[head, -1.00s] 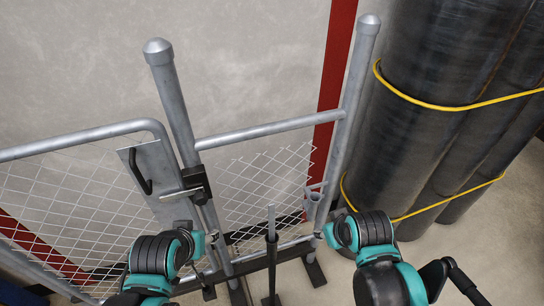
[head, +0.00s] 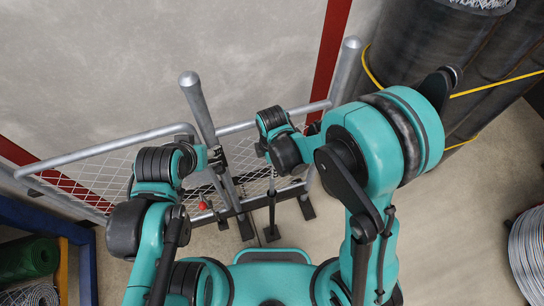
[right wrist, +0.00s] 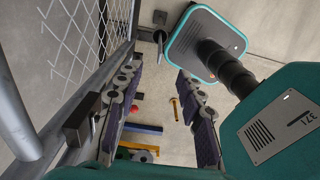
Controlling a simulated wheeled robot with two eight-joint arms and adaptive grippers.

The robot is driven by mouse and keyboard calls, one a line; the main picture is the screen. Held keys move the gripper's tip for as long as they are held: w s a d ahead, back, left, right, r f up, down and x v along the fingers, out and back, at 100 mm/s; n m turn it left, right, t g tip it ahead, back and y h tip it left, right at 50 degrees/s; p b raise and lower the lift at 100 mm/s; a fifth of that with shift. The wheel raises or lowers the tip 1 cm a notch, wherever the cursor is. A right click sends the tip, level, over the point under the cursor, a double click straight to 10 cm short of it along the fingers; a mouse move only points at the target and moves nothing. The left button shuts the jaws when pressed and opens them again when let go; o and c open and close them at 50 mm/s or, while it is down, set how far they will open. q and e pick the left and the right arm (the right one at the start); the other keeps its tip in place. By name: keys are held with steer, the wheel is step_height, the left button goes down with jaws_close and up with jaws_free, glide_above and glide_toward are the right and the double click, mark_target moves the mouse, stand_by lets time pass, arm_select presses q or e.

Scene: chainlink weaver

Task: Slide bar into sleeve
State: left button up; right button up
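A thin upright bar (head: 272,185) stands in a dark floor stand (head: 272,215) in front of the fence in the head view. A dark latch block (head: 216,158) sits on the gate post, beside my left gripper (head: 220,160), whose fingers are too small and hidden to read. My right gripper (right wrist: 160,103) is open in the right wrist view, with purple-padded fingers apart and nothing visible between them but floor behind. A dark block on a post (right wrist: 82,122) is close beside its left finger. No sleeve can be made out clearly now; my right arm covers part of the right post.
Wire mesh (right wrist: 70,35) and grey posts (head: 198,105) stand close ahead. Large dark rolls (head: 480,70) with yellow ties stand at the right. A wire coil (head: 528,250) lies right and a green roll (head: 28,258) left.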

step_height(320, 180, down, 9)
steer(key=b, duration=0.8)
steer(key=shift+f, duration=0.2)
jaws_close()
